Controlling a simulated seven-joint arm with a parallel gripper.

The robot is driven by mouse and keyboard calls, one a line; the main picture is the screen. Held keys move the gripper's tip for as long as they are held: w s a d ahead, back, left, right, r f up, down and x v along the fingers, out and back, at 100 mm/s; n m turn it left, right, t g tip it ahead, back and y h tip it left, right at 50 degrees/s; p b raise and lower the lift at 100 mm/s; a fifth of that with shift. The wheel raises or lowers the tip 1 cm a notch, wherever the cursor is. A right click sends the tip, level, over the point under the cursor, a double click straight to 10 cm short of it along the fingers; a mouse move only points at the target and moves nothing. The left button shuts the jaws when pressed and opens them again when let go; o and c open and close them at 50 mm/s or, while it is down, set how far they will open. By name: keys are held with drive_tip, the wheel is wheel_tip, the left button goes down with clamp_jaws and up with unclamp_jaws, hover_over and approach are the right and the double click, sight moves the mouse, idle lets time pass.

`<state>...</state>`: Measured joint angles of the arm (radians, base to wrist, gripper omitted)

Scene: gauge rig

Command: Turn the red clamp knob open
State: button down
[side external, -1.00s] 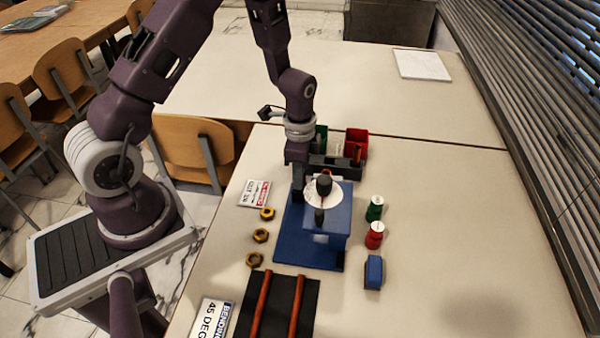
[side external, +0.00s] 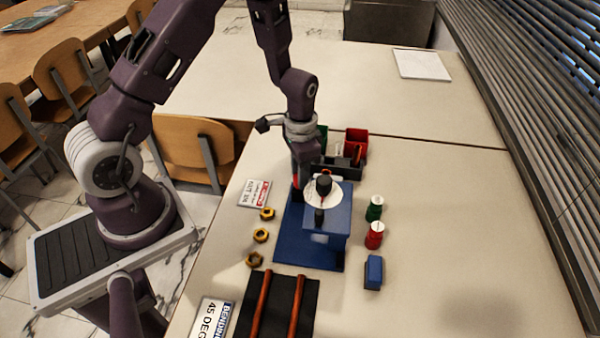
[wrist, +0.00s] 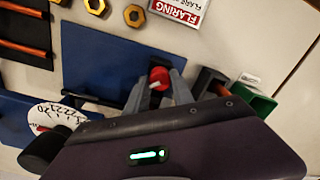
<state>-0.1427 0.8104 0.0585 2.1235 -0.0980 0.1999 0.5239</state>
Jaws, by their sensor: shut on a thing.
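The red clamp knob (wrist: 159,77) shows in the wrist view between the two fingers of my gripper (wrist: 158,88). The fingers are shut on it, one on each side. In the side external view my gripper (side external: 302,178) is tilted beside the blue rig (side external: 312,250), and a little red shows at its fingers. The rig carries a white dial (side external: 331,199) with a black knob (side external: 324,184). The dial also shows at the lower left of the wrist view (wrist: 45,112). The far side of the red knob is hidden.
Brass nuts (side external: 261,235) lie left of the rig. Green (side external: 374,208) and red (side external: 374,235) parts and a blue block (side external: 374,272) stand to its right. Bins (side external: 357,139) sit close behind my gripper. Copper-coloured rods (side external: 296,306) lie in front. The right side of the table is clear.

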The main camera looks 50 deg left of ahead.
drive_tip(key=n, duration=0.5)
drive_tip(key=shift+w+n, duration=0.1)
drive_tip(key=shift+n, duration=2.3)
